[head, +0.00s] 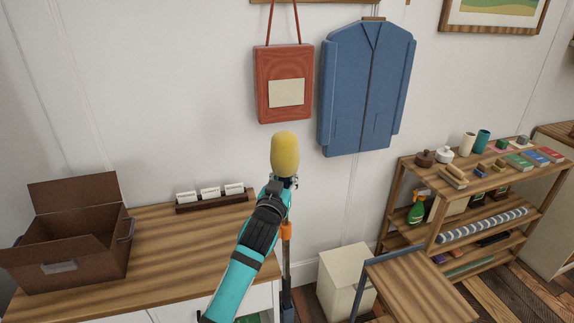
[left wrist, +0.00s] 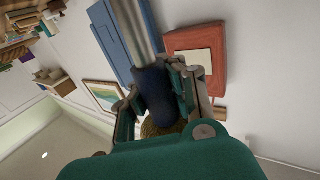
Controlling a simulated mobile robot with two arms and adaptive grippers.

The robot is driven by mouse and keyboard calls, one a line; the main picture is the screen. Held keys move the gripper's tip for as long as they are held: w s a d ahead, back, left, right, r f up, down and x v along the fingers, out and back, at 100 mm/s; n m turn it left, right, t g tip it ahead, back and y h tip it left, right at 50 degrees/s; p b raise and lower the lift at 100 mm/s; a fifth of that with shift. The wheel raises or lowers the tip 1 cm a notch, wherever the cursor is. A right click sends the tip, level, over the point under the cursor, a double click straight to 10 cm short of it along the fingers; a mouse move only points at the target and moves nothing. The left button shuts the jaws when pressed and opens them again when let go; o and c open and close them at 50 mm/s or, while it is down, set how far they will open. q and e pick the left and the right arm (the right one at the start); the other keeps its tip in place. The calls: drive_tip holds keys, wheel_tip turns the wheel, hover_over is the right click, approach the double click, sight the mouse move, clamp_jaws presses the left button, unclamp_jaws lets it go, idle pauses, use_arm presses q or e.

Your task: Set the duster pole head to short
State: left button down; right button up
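The duster stands upright in the head view, with a rounded yellow head (head: 285,152) on top. Its pole (head: 286,265) runs down behind my arm, with an orange band (head: 286,231) partway. My left gripper (head: 281,184) is just below the yellow head. In the left wrist view the left gripper (left wrist: 157,92) has its fingers on both sides of a dark blue collar (left wrist: 152,82), closed on it. The silver pole (left wrist: 133,25) leads away from the collar, and part of the yellow head (left wrist: 160,127) shows behind the fingers. My right gripper is not in view.
A wooden table (head: 165,240) at left holds an open brown box (head: 70,265) and a card rack (head: 213,203). A red bag (head: 283,60) and blue jacket (head: 345,85) hang behind. A cream bin (head: 338,290), small table (head: 420,285) and loaded shelf (head: 400,200) stand right.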

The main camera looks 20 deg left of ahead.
use_arm(q)
wheel_tip(320, 180, down, 10)
drive_tip(key=b, duration=0.4)
drive_tip(key=shift+r, duration=0.25)
drive_tip(key=shift+s+d+f+b, duration=0.1)
drive_tip(key=shift+s+f+b, duration=0.1)
drive_tip(key=shift+f+b, duration=0.25)
drive_tip(key=shift+f, duration=0.2)
drive_tip(key=c, duration=1.3)
unclamp_jaws()
drive_tip(key=shift+w+r, duration=0.1)
drive_tip(key=shift+w, duration=0.1)
drive_tip(key=shift+o, duration=0.9)
drive_tip(key=shift+r, duration=0.2)
drive_tip(key=s, duration=1.2)
drive_tip(key=shift+d, duration=0.15)
